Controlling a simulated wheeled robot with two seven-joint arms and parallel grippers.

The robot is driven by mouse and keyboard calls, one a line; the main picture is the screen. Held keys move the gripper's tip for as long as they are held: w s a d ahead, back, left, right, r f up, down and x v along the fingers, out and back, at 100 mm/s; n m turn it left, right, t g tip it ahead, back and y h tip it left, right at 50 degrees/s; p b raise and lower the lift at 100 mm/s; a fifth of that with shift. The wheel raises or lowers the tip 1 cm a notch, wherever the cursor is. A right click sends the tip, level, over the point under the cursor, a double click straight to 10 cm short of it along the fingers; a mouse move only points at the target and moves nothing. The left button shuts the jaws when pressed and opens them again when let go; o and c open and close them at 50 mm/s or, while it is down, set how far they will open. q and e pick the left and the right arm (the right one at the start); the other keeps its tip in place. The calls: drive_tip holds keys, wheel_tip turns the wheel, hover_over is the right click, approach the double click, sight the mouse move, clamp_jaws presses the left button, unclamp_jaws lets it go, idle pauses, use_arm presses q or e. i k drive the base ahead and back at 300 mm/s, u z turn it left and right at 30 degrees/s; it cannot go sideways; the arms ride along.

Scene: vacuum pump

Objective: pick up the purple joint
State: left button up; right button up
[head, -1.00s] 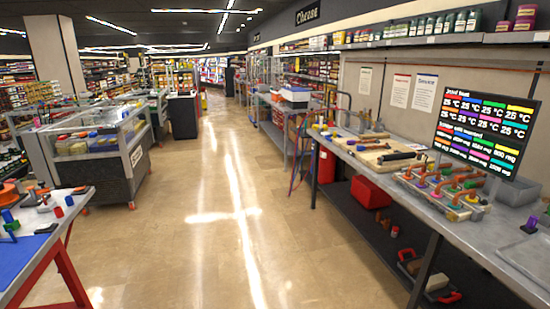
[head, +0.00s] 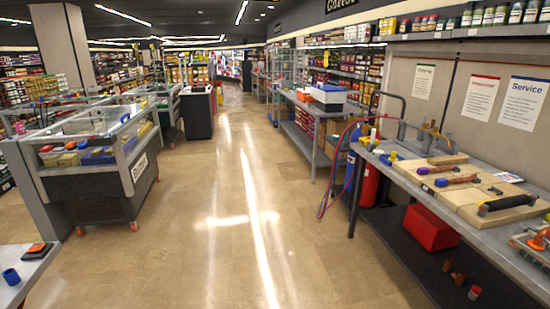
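At the right edge, an orange joint (head: 541,238) sits on a partly cut-off fixture on the right workbench (head: 395,170). The rest of that fixture is outside the picture. Neither my left nor my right gripper is in view.
Wooden boards (head: 480,200) with several tools lie on the workbench. Beneath it are a red box (head: 431,228) and a red cylinder (head: 369,185). A glass-topped case (head: 85,155) stands left. A white table corner (head: 22,265) is at lower left. The middle floor is clear.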

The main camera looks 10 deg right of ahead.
sight(423, 171)
drive_tip(key=z, duration=0.35)
drive_tip(key=i, duration=1.5)
drive_tip(key=z, duration=1.7)
drive_tip(key=i, duration=1.1)
drive_tip(key=z, duration=1)
